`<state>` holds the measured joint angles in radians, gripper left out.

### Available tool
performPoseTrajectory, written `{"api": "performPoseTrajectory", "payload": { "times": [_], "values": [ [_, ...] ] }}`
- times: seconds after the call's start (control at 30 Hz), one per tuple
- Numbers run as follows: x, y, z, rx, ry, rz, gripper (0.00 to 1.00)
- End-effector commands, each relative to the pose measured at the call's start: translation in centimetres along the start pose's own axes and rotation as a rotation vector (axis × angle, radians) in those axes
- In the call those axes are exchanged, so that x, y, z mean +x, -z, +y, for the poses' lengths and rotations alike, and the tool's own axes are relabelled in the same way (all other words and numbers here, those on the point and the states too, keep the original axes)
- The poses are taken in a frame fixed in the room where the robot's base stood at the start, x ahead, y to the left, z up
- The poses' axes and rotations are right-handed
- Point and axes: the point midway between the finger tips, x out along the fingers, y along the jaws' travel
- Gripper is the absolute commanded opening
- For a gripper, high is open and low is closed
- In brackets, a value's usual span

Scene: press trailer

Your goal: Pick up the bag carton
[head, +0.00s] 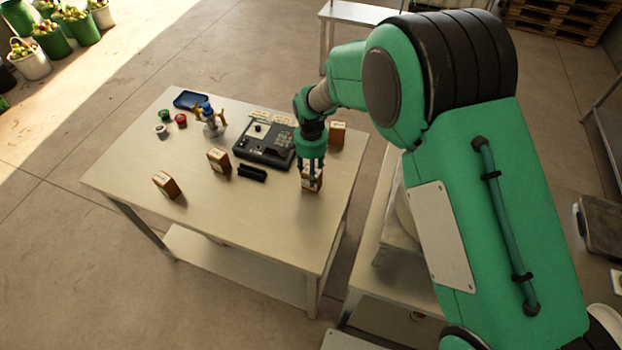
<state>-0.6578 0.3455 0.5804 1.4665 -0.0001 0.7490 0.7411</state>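Several small brown cartons with white labels stand on the table (240,222). The labels are too small to read, so I cannot tell which is the bag carton. My gripper (312,180) points down at one carton (311,186) near the table's right side. Its fingers overlap this carton in the picture and partly hide it. I cannot tell whether they touch it or are closed on it. Another carton (337,133) stands behind my gripper, one (219,161) is left of it, and one (166,185) is farther left, near the table's left edge.
A black device (264,145) with a keypad lies mid-table, with a small black block (252,173) in front. A blue tray (190,100), a blue-topped stand (211,122) and small red, green and white pots are at the back left. The table's front is clear.

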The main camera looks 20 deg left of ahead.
Motion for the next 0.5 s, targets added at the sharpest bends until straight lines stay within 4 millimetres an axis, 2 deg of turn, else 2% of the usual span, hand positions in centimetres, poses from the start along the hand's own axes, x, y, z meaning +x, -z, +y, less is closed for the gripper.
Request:
{"api": "performPoseTrajectory", "payload": {
  "times": [0.33,0.5],
  "values": [
    [-0.2,0.0,0.0,0.000,0.000,0.000,0.12],
    [-1.1,0.0,0.0,0.000,0.001,0.001,0.12]
  ]
}}
